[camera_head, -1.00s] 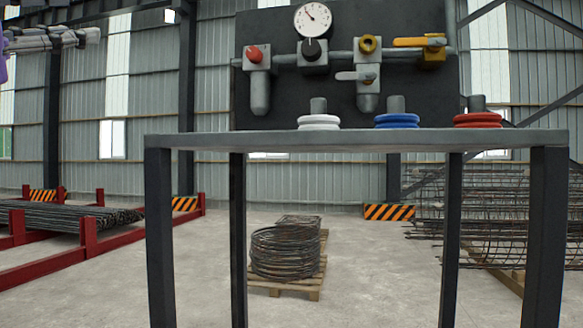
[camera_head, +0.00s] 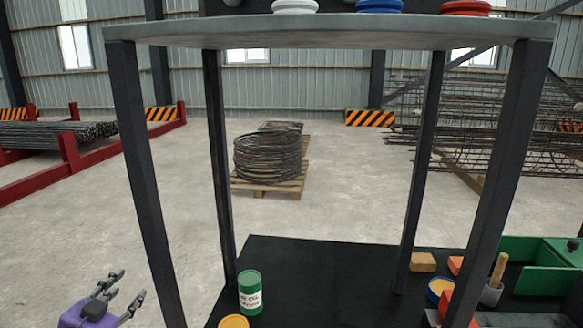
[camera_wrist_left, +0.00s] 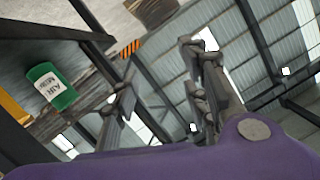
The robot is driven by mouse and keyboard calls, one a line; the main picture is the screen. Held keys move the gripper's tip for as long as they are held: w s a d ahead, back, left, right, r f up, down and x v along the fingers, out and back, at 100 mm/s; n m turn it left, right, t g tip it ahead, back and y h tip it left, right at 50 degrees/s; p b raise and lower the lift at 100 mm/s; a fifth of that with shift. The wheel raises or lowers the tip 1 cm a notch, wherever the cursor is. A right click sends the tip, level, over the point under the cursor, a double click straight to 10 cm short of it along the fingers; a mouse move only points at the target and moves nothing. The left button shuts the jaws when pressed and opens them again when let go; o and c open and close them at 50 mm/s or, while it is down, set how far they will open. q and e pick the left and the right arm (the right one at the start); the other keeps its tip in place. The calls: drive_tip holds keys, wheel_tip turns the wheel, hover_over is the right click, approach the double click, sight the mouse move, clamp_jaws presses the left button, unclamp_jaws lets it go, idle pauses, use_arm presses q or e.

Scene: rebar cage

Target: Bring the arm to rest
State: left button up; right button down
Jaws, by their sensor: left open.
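My left gripper (camera_head: 132,284), with a purple body and grey jointed fingers, is at the lower left of the head view. Its fingers are spread apart and hold nothing. It is left of the steel frame's front left leg and clear of it in the picture. In the left wrist view, the two fingers (camera_wrist_left: 157,70) stand apart with nothing between them. A green can (camera_wrist_left: 50,87) with a white label shows left of them. My right gripper is not in view.
A tall table frame (camera_head: 330,31) carries white, blue and red rings. Below it, a dark mat (camera_head: 320,262) holds the green can (camera_head: 250,292), a yellow-topped can (camera_head: 234,321) and a green bin (camera_head: 545,268). A wire coil (camera_head: 267,157) lies on a pallet behind. Open floor lies left.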

use_arm(q)
drive_tip(key=s+d+f+n+g, duration=0.15)
drive_tip(key=s+d+f, duration=0.25)
drive_tip(key=s+f, duration=0.5)
drive_tip(key=s+d+f+g, duration=0.2)
drive_tip(key=s+d+f, duration=0.3)
drive_tip(key=f, duration=0.6)
drive_tip(key=s+d+f+n+g, duration=0.1)
drive_tip(key=s+d+f, duration=0.2)
drive_tip(key=s, duration=0.4)
drive_tip(key=s+d+f+n+g, duration=0.1)
drive_tip(key=s+d+f, duration=0.2)
drive_tip(key=s+f, duration=0.2)
drive_tip(key=s+d+f+n+g, duration=0.1)
drive_tip(key=s+d+f, duration=0.2)
drive_tip(key=s, duration=0.7)
drive_tip(key=shift+s+d+f+p, duration=0.15)
drive_tip(key=shift+d+f+p, duration=0.05)
drive_tip(key=shift+f+p, duration=0.25)
drive_tip(key=shift+r+g, duration=0.1)
drive_tip(key=shift+g, duration=0.15)
